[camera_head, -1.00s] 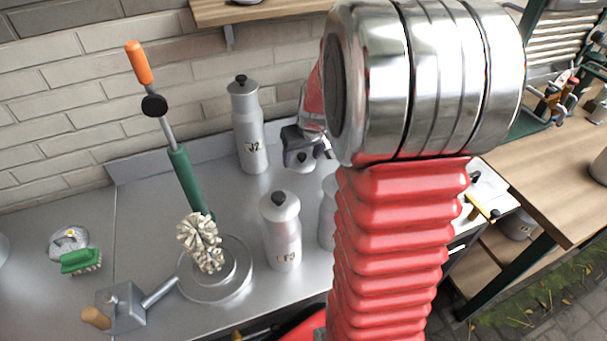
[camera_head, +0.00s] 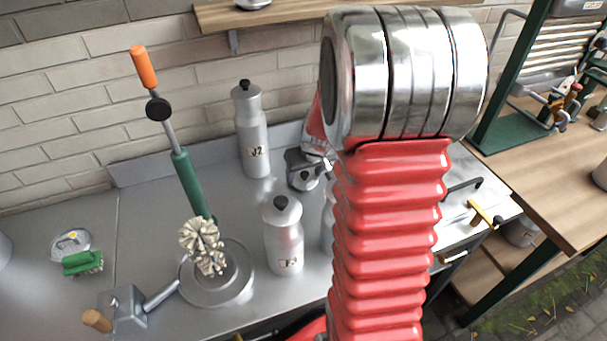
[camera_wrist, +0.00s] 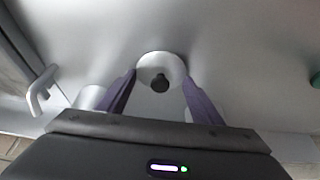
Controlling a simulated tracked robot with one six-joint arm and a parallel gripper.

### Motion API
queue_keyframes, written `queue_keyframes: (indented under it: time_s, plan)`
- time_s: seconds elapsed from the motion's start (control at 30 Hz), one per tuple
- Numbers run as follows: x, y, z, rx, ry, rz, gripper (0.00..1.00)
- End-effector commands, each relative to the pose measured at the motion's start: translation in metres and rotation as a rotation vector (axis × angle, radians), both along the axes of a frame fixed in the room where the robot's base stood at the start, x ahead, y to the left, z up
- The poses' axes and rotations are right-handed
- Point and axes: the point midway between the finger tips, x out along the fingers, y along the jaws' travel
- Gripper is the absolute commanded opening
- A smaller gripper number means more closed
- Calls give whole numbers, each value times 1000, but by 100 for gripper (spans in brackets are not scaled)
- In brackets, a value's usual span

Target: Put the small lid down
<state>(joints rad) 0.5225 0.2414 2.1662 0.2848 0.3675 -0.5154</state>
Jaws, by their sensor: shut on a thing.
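The small lid (camera_wrist: 150,67) is a round grey disc with a black knob. In the wrist view it sits between the two dark purple fingers of my gripper (camera_wrist: 160,86), which is shut on it. In the head view my gripper (camera_head: 304,163) is low over the steel counter (camera_head: 150,215), with the lid (camera_head: 303,181) beneath it. I cannot tell whether the lid touches the counter. My arm hides part of the area to the right.
A bottle marked 12 (camera_head: 253,140) stands behind left of the gripper. Another bottle (camera_head: 284,240) stands in front, and one behind my arm is partly hidden. A green-handled tool (camera_head: 188,180), a round metal disc (camera_head: 215,290) and a green brush (camera_head: 82,263) are left.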

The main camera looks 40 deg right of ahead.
Motion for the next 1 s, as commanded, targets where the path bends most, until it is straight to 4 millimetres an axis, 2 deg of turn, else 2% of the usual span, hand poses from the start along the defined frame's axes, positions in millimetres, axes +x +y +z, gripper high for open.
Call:
queue_keyframes:
  time_s: [0.2,0.23,0.47,0.77,1.0]
  plan:
    - [0,0,-2,1,1,-1,34]
    - [0,0,-2,0,0,-1,61]
    - [0,0,-2,1,0,-2,78]
    - [0,-1,0,1,0,-2,79]
    - [-5,0,12,0,-2,-2,79]
